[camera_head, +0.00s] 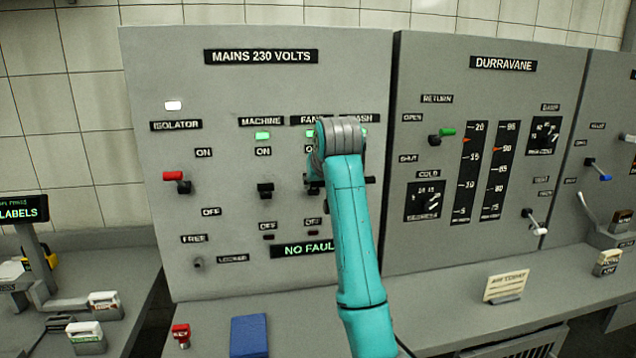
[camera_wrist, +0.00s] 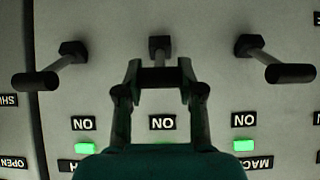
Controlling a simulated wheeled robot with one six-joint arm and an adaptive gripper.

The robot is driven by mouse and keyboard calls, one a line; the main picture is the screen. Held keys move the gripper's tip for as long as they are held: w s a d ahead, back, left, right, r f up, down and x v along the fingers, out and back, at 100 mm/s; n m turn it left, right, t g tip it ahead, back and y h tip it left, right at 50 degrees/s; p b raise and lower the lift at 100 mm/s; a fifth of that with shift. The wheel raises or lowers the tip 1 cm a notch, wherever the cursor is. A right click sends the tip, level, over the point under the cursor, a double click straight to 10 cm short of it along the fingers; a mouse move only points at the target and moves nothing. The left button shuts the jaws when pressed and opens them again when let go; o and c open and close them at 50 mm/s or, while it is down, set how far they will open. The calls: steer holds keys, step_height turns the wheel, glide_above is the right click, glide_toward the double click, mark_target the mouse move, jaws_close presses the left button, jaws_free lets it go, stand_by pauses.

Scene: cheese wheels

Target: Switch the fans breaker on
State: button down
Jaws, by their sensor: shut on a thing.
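The fans breaker (camera_wrist: 159,46) is the middle of three black levers on the mains panel (camera_head: 220,110). My gripper (camera_wrist: 160,75) is shut on its crossbar handle, one finger at each side. The handle stands about level with its two neighbours in the wrist view, which is upside down. A green lamp (camera_head: 311,134) is lit under the partly hidden FANS label in the head view. My teal arm hides most of the gripper and of this breaker there.
The machine breaker (camera_head: 265,189) stands left of the fans breaker, the wash breaker (camera_wrist: 37,81) on its other side; both have green lamps lit. The red isolator handle (camera_head: 173,176) is farther left. A blue block (camera_head: 249,336) and a red item (camera_head: 181,335) sit on the ledge below.

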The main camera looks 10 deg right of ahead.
steer(key=c, duration=0.7)
jaws_free()
steer(key=v, duration=1.2)
steer(key=shift+w, duration=0.1)
